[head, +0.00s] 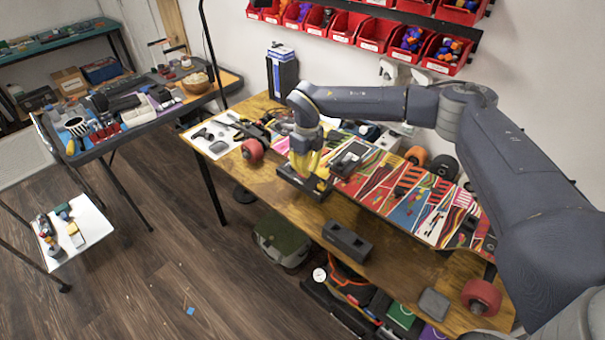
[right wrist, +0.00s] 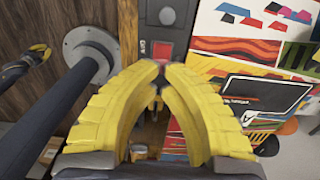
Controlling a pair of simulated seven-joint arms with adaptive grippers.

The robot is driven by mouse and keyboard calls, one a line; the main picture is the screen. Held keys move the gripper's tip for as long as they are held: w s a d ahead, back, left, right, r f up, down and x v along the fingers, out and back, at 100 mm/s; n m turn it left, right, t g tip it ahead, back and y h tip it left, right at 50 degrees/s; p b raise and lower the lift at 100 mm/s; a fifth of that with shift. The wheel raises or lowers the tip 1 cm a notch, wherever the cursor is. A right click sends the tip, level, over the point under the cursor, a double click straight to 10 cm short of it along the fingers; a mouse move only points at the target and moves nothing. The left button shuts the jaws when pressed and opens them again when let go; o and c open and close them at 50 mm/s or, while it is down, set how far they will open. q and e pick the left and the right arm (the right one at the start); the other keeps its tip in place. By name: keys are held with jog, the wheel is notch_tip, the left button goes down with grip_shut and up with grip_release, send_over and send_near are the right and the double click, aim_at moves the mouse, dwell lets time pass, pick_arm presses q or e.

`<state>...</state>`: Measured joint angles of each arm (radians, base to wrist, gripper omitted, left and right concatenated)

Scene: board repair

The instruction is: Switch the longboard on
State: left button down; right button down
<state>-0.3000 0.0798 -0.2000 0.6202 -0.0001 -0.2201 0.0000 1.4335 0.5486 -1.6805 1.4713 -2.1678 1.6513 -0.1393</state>
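The longboard (head: 412,200) lies on the wooden workbench with its colourful patterned face up. Red wheels show near its left end (head: 252,149) and right end (head: 481,296). My right gripper (head: 305,172), with yellow fingers, points down over the left part of the board. In the right wrist view its fingertips (right wrist: 163,68) meet, with nothing seen between them. Whether the tips touch the switch I cannot tell. My left gripper is not in view.
A dark box (head: 347,240) and a grey block (head: 434,304) lie along the bench's front edge. Tools lie on a white sheet (head: 215,137) at the left. Red bins (head: 372,32) hang on the wall behind.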

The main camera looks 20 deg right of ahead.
jog(key=shift+f, duration=1.35)
dwell(0.8)
jog(key=shift+r, duration=0.1)
jog(key=shift+r, duration=3.45)
